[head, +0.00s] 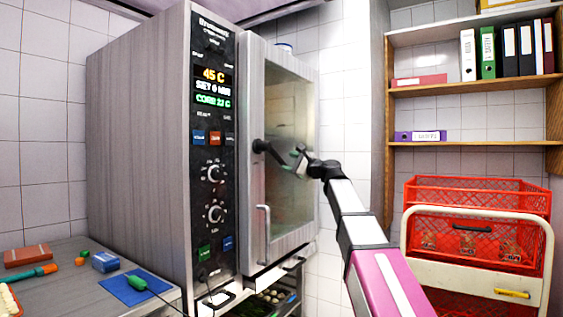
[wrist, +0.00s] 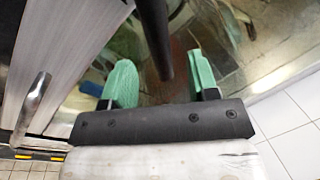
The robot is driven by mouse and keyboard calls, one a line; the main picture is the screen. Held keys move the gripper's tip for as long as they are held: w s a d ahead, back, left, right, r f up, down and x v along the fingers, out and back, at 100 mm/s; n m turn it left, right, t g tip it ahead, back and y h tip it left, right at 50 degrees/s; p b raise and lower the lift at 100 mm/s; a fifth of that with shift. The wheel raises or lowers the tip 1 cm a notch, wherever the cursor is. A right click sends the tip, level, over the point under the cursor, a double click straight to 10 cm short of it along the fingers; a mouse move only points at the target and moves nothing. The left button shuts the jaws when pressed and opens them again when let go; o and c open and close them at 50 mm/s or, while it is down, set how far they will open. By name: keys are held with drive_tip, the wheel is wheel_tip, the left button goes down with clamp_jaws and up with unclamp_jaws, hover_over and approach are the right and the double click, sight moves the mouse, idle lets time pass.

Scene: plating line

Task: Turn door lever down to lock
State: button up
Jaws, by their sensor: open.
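The black door lever (head: 272,154) sits on the metal-framed glass door (head: 252,90) of the oven. In the head view it slants down to the right from its round hub. My gripper (head: 299,160) is open at the lever's free end, in front of the glass. In the wrist view the dark lever (wrist: 157,35) comes down from the top, and its end lies between the two green fingertips of my gripper (wrist: 163,78). A gap shows on both sides, and contact cannot be seen. Whether the door is fully closed is hard to tell.
A vertical bar handle (head: 263,224) is lower on the door; it also shows in the wrist view (wrist: 33,105). The oven's control panel (head: 213,140) is to the left. A cart with red crates (head: 472,192) stands right of my arm. Binders fill a shelf (head: 450,88) behind.

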drive_tip(key=v, duration=0.4)
drive_tip(key=shift+w+r, duration=0.15)
drive_tip(key=shift+w, duration=0.05)
drive_tip(key=c, duration=0.8)
drive_tip(key=w+r+n+g, duration=0.1)
drive_tip(key=n, duration=0.2)
drive_tip(key=w+r+n+g, duration=0.1)
drive_tip(key=r+n+g, duration=0.1)
drive_tip(key=n, duration=0.1)
drive_tip(key=w+r+n+g, duration=0.1)
drive_tip(key=w+r+n, duration=0.1)
drive_tip(key=n, duration=0.2)
drive_tip(key=shift+d+r+g+h, duration=0.1)
drive_tip(key=shift+d+g+h, duration=0.2)
drive_tip(key=shift+d, duration=0.1)
clamp_jaws()
drive_tip(key=w+d+r+n+g+h, duration=0.2)
drive_tip(key=d+r+n+g+h, duration=0.3)
drive_tip(key=n, duration=0.6)
drive_tip(key=a+f+n+y, duration=0.1)
drive_tip(key=a+f, duration=0.5)
drive_tip(key=a, duration=0.4)
drive_tip(key=shift+a+f, duration=0.15)
drive_tip(key=shift+f, duration=0.15)
